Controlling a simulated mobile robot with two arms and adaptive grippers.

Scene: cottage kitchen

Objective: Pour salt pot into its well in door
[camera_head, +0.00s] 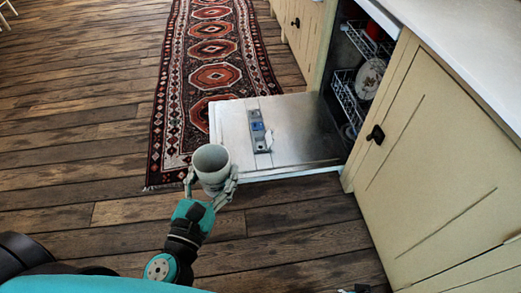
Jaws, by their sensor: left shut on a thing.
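My left gripper (211,192) is shut on a pale grey salt pot (210,163). The pot looks roughly upright, with its open mouth facing up toward the head camera; what is inside cannot be made out. The dishwasher door (300,138) lies folded down and open. The pot is over the door's near left corner area, apart from the panel. The well itself is not clear at this size. My right gripper is not in view.
The dishwasher racks (347,98) hold a plate (369,78) and a red item (373,30). Cream cabinets (440,165) with a white counter stand at the right. A patterned rug (212,50) lies beyond the door. The wooden floor (80,130) at left is clear.

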